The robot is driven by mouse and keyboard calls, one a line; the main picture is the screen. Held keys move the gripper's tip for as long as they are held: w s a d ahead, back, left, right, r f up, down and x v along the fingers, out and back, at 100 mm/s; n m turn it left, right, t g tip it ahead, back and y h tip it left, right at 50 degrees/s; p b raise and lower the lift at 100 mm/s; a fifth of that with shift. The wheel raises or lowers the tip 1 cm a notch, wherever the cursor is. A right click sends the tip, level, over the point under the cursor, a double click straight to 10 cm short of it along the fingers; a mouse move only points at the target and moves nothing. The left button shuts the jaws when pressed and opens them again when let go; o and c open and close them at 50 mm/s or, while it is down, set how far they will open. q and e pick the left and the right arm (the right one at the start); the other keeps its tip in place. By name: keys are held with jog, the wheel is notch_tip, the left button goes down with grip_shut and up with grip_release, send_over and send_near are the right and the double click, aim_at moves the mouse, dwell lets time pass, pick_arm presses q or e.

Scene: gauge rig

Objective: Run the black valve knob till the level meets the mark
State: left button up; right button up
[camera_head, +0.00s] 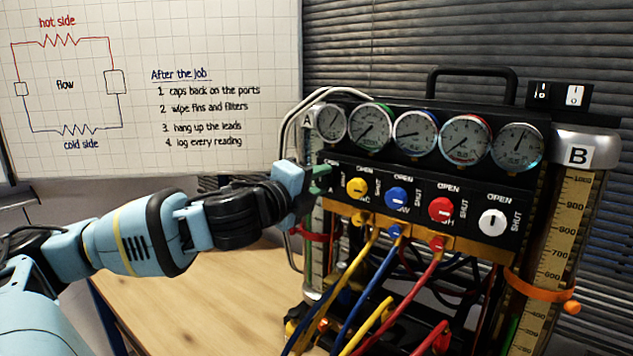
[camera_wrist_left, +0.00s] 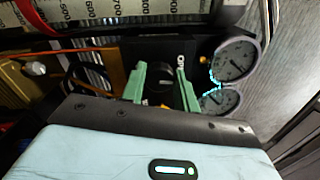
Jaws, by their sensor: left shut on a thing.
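My left gripper (camera_head: 318,180) is at the left end of the valve panel. In the left wrist view its two green fingers (camera_wrist_left: 161,88) stand on either side of the black valve knob (camera_wrist_left: 158,86) and are shut on it. The gripper hides this knob in the head view. Glass column B (camera_head: 567,225) has a number scale and an orange ring (camera_head: 541,288) around it. A little green shows low in it. Column A (camera_head: 307,250) is largely hidden by the gripper and hoses; a red band (camera_head: 316,236) crosses it. I cannot read its level. My right gripper is out of view.
Yellow (camera_head: 356,187), blue (camera_head: 397,198), red (camera_head: 441,209) and white (camera_head: 492,222) knobs sit right of the gripper. Several round gauges line the panel above. Coloured hoses (camera_head: 385,290) hang in front. The wooden table (camera_head: 180,300) is clear at left.

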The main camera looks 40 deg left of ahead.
pick_arm(q)
jog(key=shift+f+n, duration=0.1)
jog(key=shift+n, duration=0.5)
jog(key=o, duration=1)
jog(key=shift+c, duration=0.2)
